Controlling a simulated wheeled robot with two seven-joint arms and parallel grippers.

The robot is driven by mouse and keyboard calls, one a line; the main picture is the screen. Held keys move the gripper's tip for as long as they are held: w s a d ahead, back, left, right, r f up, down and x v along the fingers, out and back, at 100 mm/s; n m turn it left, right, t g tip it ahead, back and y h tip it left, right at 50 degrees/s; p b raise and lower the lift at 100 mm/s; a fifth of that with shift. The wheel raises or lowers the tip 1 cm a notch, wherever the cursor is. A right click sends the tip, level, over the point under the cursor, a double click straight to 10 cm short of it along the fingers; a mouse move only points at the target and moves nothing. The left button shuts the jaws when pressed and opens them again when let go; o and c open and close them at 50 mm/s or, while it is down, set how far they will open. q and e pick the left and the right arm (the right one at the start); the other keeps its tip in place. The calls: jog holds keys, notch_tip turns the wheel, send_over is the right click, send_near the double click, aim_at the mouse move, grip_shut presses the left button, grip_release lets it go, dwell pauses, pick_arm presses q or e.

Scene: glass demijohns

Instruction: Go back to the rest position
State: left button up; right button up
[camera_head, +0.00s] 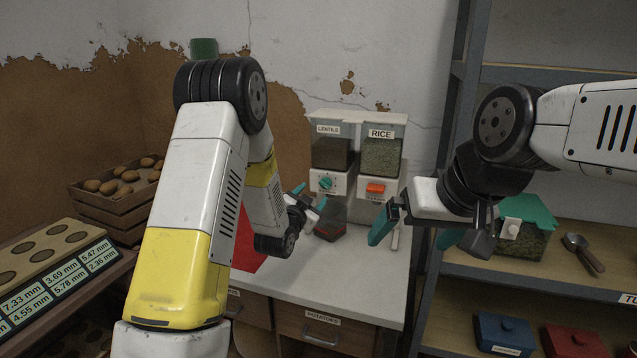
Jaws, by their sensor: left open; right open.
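My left arm comes up from the lower left and bends over the white counter (345,285). My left gripper (315,207) has teal fingertips, is open and seems empty, and is in front of the dispenser unit. My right arm comes in from the right. My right gripper (412,240) has teal fingertips spread apart, is open and empty, and is near the counter's right edge and the shelf post. No glass demijohn can be made out.
A dispenser labelled LENTILS (332,150) and RICE (380,155) stands at the counter's back. A crate (118,200) of potatoes and a labelled board (55,265) are left. At right, a shelf (585,271) holds a teal-lidded container (525,240), scoops (583,252), a blue box (503,335) and a red box (573,342).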

pick_arm(q)
jog(key=s+a+r+n+g+y, duration=0.3)
jog(key=s+a+r+n+g, duration=0.2)
jog(key=s+a+r, duration=0.45)
jog(key=s+r+n+g, duration=0.1)
jog(key=s+g, duration=0.1)
jog(key=s, duration=1.2)
jog(key=s+a+r+n+g, duration=0.1)
jog(key=s+r+n+g, duration=0.1)
jog(key=s, duration=1.3)
jog(key=shift+a+r+n+g, duration=0.15)
jog(key=shift+a+n+g, duration=0.15)
jog(key=shift+g, duration=0.5)
